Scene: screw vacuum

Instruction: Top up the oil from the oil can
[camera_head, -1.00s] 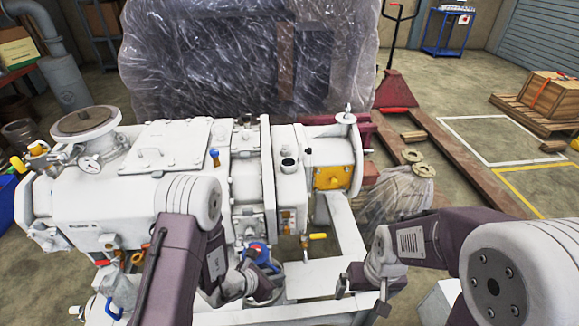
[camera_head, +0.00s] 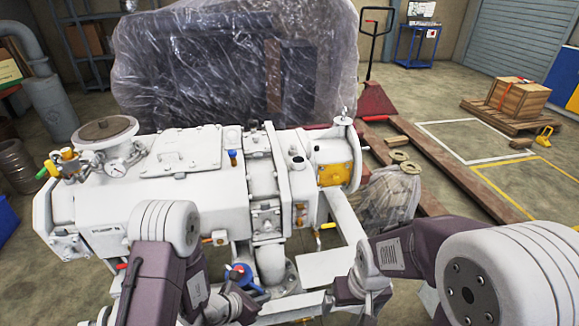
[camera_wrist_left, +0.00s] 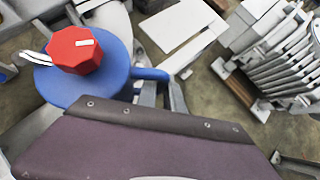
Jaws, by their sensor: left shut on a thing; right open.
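The oil can (camera_head: 240,275) is blue with a red cap, low in the head view in front of the white pump (camera_head: 160,200). In the left wrist view the oil can (camera_wrist_left: 112,88) shows its red faceted cap (camera_wrist_left: 76,50), a pale spout and a side handle. My left gripper (camera_wrist_left: 162,92) is shut on that handle; the purple wrist housing hides part of the can. A short fitting with a dark round top (camera_head: 297,161) stands on the pump's right part. My right gripper (camera_head: 368,304) is open, low in the head view, apart from the pump and can.
A plastic-wrapped load (camera_head: 235,70) stands close behind the pump. A red pallet jack (camera_head: 375,98) and wrapped item (camera_head: 390,192) are to its right. The pump's white frame (camera_head: 345,225) runs near my right arm.

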